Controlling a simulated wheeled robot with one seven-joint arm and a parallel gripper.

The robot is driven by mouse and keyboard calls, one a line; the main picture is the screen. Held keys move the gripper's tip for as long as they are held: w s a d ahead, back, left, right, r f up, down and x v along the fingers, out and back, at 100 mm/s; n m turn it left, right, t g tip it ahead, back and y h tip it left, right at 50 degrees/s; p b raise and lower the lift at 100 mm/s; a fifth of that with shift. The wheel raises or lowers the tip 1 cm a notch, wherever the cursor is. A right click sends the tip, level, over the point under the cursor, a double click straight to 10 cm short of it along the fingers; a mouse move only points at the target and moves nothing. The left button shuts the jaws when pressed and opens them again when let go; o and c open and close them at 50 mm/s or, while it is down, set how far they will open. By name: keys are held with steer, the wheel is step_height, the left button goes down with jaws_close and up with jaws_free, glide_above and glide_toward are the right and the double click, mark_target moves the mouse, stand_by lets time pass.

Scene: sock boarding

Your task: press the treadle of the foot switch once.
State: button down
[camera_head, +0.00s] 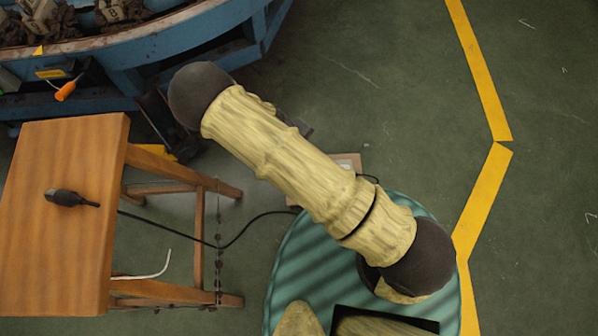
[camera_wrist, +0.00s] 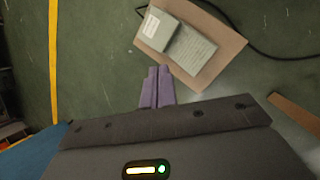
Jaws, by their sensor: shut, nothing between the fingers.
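The foot switch (camera_wrist: 158,28) shows in the wrist view as a grey unit with a pale label. Its ribbed grey treadle (camera_wrist: 191,50) faces up on a brown cardboard sheet (camera_wrist: 222,52). My gripper (camera_wrist: 157,74) has two purple fingers, shut together and empty. In the picture the fingertips lie just below the left end of the treadle; I cannot tell their height above it.
A wooden stool (camera_head: 60,240) stands at left with a black plug (camera_head: 68,198) on it. A black cable (camera_head: 258,217) runs over the floor. A blue machine (camera_head: 200,40) fills the upper left. Yellow floor tape (camera_head: 482,75) runs at right, with clear green floor around it.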

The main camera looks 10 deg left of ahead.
step_height(320, 180, down, 8)
steer(key=a+n+t+h+b, duration=0.1)
steer(key=b, duration=0.1)
steer(key=shift+s+n+b, duration=0.35)
steer(key=shift+s+n, duration=0.05)
steer(key=f+b, duration=0.3)
steer(key=a+f+b, duration=0.1)
steer(key=f+b, duration=0.2)
steer(key=shift+s+a+f, duration=0.1)
steer(key=shift+s+a+f+b, duration=0.1)
steer(key=shift+a+f+b, duration=0.05)
steer(key=shift+f+b, duration=0.4)
steer(key=shift+a+f+b, duration=0.1)
steer(key=shift+f+b, duration=0.25)
steer(key=shift+f, duration=0.35)
steer(key=shift+f, duration=0.1)
stand_by(0.7)
steer(key=shift+f, duration=0.3)
